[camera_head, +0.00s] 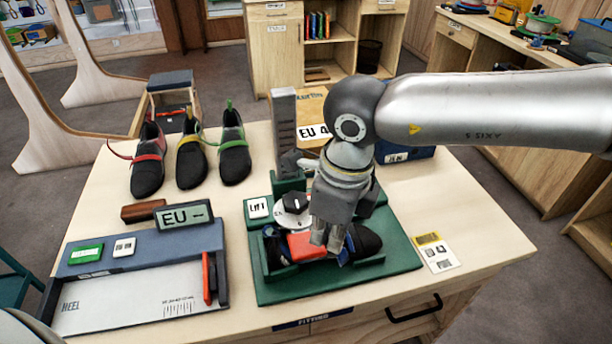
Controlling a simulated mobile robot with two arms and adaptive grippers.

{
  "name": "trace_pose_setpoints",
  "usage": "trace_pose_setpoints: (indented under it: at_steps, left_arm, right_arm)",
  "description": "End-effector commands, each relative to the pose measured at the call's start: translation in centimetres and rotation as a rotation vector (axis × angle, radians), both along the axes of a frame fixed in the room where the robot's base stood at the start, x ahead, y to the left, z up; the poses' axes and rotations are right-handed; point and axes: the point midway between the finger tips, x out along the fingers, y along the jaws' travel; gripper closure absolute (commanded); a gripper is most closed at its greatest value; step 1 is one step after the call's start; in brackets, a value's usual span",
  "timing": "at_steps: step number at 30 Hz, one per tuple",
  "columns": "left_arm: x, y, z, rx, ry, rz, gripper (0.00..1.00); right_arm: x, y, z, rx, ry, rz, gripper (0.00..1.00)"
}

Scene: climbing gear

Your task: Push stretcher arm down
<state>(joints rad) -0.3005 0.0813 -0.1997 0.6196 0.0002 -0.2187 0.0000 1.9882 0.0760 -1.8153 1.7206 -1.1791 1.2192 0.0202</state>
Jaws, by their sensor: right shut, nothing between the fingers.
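The stretcher stands on a green base (290,292) at the table's middle front. It has a grey upright post (284,130) and a dark knob on a white dial (294,204). A red block (307,246), perhaps part of the stretcher arm, lies low over a dark shoe (366,241) in the base's tray. My right gripper (324,244) is shut and empty, pointing down at the red block's right side. I cannot tell whether it touches the block. The gripper and wrist hide part of the stretcher and shoe. My left gripper is out of view.
Several climbing shoes (191,162) stand at the back left of the table. A measuring board (140,298) with an EU display (184,215) lies at the left. A yellow-and-white card (436,252) lies right of the base. The table's right front corner is clear.

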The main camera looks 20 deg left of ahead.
Motion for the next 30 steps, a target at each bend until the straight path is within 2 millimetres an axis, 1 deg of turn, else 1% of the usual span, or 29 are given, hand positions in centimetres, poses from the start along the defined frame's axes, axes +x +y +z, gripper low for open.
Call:
trace_pose_setpoints:
  at_steps: [2,5,12,15,18,21,24,30]
  left_arm:
    - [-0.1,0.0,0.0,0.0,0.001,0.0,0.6]
    - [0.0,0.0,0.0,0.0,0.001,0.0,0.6]
    - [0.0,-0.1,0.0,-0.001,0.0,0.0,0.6]
    - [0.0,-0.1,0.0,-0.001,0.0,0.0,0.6]
    - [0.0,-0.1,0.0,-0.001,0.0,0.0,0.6]
    - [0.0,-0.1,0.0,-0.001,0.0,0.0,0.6]
    - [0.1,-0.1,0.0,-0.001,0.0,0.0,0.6]
    - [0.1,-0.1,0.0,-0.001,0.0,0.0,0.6]
  right_arm:
    - [0.1,0.0,0.6,0.001,-0.001,-0.001,1.0]
    - [0.1,-0.1,1.9,0.003,-0.003,-0.003,1.0]
    - [0.1,-0.7,7.1,0.003,-0.004,-0.002,1.0]
    - [0.1,-0.9,8.9,0.003,-0.001,-0.003,1.0]
    - [0.1,-1.0,10.4,0.003,-0.002,-0.002,1.0]
    - [0.0,-1.1,11.3,0.001,0.0,-0.001,1.0]
    - [0.0,-1.2,11.8,0.0,0.001,0.0,1.0]
    - [0.0,-1.2,11.9,0.0,0.001,0.0,1.0]
